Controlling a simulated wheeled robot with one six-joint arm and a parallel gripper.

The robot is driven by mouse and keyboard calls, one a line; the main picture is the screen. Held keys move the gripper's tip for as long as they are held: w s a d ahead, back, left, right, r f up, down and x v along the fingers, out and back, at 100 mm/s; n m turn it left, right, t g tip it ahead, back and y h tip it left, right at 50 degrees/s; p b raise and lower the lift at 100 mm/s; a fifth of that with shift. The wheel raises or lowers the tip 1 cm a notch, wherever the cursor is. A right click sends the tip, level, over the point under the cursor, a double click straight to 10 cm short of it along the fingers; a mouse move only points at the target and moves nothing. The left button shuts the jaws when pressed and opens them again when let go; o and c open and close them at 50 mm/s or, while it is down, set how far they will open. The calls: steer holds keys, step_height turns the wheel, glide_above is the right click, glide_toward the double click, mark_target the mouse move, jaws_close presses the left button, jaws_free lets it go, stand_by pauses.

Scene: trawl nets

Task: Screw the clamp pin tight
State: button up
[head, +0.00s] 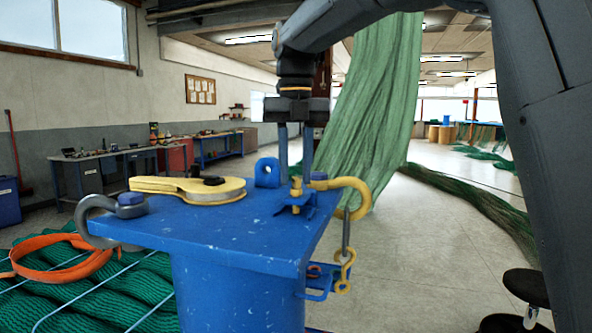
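A small yellow pin (296,188) stands upright in a blue clamp bracket (297,204) at the right front corner of the blue stand's top (215,232). My gripper (295,176) points straight down from above. Its two fingers are apart, with a clear gap between them. The fingertips are around the height of the pin's head, one to each side in the picture. I see no contact between fingers and pin, and depth is hard to judge. The pin's lower part is hidden by the bracket.
A yellow snatch block (190,188), a grey shackle (100,215) and a blue lug (267,172) are on the stand. A yellow hook (352,188) and swivel (345,270) hang at its right edge. Green netting (380,110) hangs behind. Open floor (430,250) lies right.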

steer(key=shift+f, duration=0.15)
jaws_close()
